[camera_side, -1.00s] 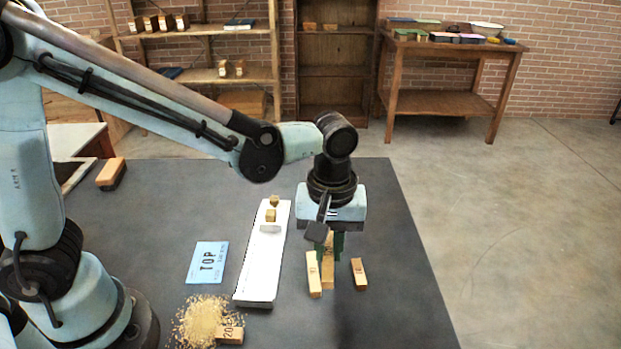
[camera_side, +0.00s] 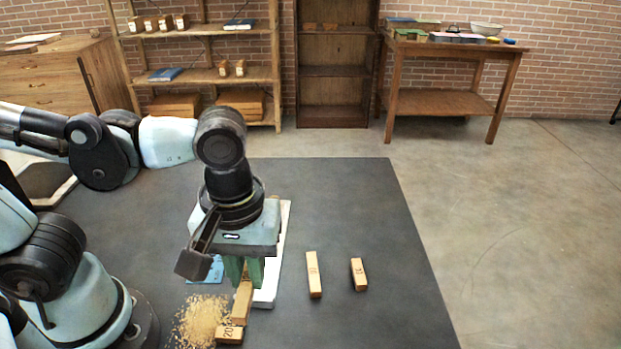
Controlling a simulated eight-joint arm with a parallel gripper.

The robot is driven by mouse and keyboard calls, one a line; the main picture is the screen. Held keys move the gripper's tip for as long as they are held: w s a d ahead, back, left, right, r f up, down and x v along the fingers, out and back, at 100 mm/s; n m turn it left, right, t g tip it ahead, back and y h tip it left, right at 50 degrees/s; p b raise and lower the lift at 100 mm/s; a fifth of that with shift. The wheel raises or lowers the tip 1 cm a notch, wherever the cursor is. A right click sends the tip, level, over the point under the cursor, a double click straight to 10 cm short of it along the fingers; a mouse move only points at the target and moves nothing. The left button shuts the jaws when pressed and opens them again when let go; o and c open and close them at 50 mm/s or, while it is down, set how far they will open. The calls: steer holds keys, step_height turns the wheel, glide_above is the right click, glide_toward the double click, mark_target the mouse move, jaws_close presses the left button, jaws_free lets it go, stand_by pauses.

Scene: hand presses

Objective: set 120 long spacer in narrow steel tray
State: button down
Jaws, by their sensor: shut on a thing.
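My gripper (camera_side: 244,279), with green fingers, is shut on a long wooden spacer (camera_side: 241,306). The spacer points toward the camera, and its marking is not readable here. The narrow steel tray (camera_side: 271,284) looks pale and lies on the dark table. My gripper hides most of its left and far part. In the picture the held spacer overlaps the tray's near left end; I cannot tell how high it is above it. The small blocks that lay in the tray's far part are hidden.
A wooden block marked 20 (camera_side: 229,335) lies just below the held spacer, by a sawdust pile (camera_side: 199,318). Two wooden blocks, one longer (camera_side: 314,275) and one shorter (camera_side: 358,274), lie to the right. A blue card (camera_side: 214,272) is partly hidden. The table's right side is clear.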

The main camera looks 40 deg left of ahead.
steer(key=w+a+f, duration=0.4)
steer(key=w+a, duration=0.1)
steer(key=w+a+f, duration=0.2)
steer(key=shift+w+a+f, duration=0.2)
steer(key=shift+a, duration=0.2)
steer(key=shift+f, duration=2.05)
steer(key=c, duration=1.3)
jaws_free()
steer(key=shift+f, duration=0.1)
steer(key=shift+c, duration=0.2)
steer(key=shift+r, duration=6.1)
steer(key=w+a+m+t, duration=0.2)
steer(key=a+m+t, duration=0.3)
steer(key=m+t, duration=0.2)
steer(key=shift+w+a+r+m, duration=0.2)
steer(key=shift+a+r+m, duration=0.2)
steer(key=shift+m, duration=0.2)
